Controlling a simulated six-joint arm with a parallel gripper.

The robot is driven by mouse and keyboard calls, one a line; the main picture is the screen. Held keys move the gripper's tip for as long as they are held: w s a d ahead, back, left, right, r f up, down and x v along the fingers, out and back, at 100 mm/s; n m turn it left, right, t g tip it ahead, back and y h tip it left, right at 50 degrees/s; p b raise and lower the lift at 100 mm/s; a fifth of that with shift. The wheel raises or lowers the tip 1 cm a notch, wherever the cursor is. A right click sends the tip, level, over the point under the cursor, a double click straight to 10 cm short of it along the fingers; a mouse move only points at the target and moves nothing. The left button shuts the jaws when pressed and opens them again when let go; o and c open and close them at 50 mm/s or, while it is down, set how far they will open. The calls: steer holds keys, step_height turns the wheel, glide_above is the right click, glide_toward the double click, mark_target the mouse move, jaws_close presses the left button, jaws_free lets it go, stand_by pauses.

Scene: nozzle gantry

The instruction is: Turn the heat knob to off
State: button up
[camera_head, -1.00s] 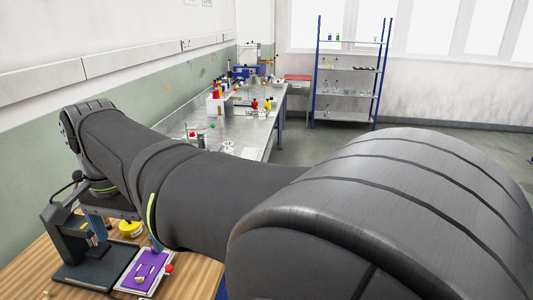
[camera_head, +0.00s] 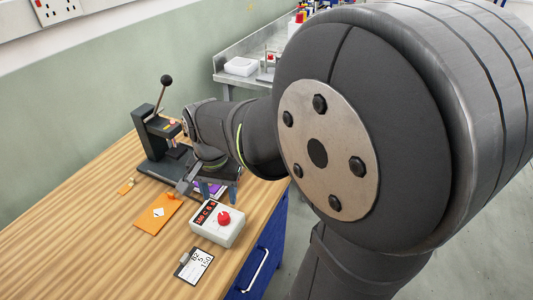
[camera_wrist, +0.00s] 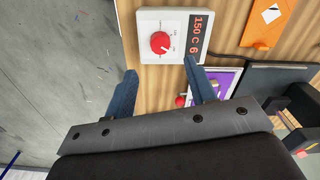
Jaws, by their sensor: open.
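The heat knob (camera_head: 223,218) is a round red dial on top of a white control box (camera_head: 232,234) near the table's front edge. The box has a dark display with red characters reading about "150 C". In the wrist view the knob (camera_wrist: 160,42) shows a pale pointer mark, with small printing around it. My gripper (camera_wrist: 160,72) is open, its two blue fingers apart and empty, with the knob beyond and between them.
A black lever press (camera_head: 155,135) stands at the back left of the wooden table (camera_head: 75,235). An orange card (camera_head: 157,213) lies left of the box, and a white label card (camera_head: 195,264) in front. A purple-topped tray (camera_wrist: 222,82) with a red ball (camera_wrist: 181,100) is near my gripper.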

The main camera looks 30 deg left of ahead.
mark_target(223, 215)
step_height(223, 215, down, 8)
steer(key=shift+c, duration=0.2)
steer(key=c, duration=0.9)
